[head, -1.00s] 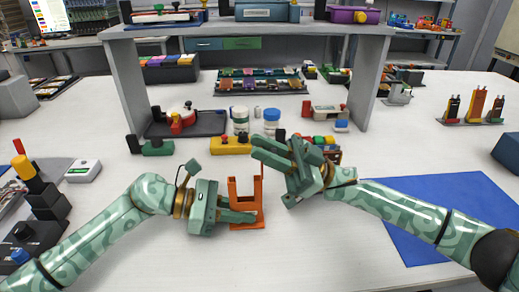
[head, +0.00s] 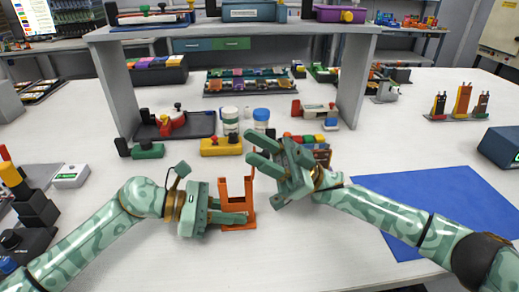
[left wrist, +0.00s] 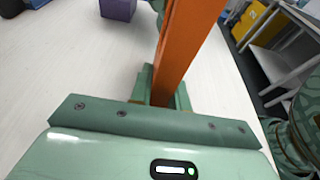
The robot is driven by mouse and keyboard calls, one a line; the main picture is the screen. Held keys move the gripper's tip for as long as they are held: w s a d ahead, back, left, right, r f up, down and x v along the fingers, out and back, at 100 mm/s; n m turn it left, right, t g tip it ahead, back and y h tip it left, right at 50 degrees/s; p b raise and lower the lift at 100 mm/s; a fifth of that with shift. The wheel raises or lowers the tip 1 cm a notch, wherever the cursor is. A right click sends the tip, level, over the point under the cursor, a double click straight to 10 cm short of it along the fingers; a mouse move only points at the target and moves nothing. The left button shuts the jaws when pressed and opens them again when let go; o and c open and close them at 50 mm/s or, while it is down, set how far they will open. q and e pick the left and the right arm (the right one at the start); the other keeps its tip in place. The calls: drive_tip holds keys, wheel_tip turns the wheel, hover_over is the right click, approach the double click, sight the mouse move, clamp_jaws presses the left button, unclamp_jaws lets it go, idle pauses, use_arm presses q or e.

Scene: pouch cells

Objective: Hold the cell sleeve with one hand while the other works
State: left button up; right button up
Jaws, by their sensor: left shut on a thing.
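The cell sleeve is an orange upright U-shaped holder (head: 238,226) on the white table, in the middle front of the head view. My left gripper (head: 232,211) is shut on its lower part from the left. In the left wrist view the orange upright (left wrist: 184,45) rises between the jaws. My right gripper (head: 255,147) is open, above and to the right of the sleeve. Its fingers point left with a clear gap and nothing visible between them. The sleeve's inside is partly hidden by my left fingers.
A blue mat (head: 440,215) lies at right. Two jars (head: 261,118), a yellow block (head: 221,146) and a green block (head: 148,151) stand behind the grippers, before a grey shelf frame (head: 112,80). Dark stacked blocks (head: 38,212) stand at left. The front table area is clear.

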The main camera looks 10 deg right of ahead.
drive_tip(key=w+d+f, duration=0.1)
drive_tip(key=d+f, duration=0.1)
drive_tip(key=d, duration=1.2)
drive_tip(key=shift+w+d, duration=0.15)
drive_tip(key=shift+w, duration=0.2)
drive_tip(key=a+h, duration=0.1)
drive_tip(key=a, duration=0.4)
drive_tip(key=s+a+r+t+h, duration=0.1)
drive_tip(key=a, duration=0.4)
drive_tip(key=a+m+t+h, duration=0.1)
drive_tip(key=a, duration=0.4)
drive_tip(key=shift+s+r, duration=0.35)
drive_tip(key=shift+r, duration=0.05)
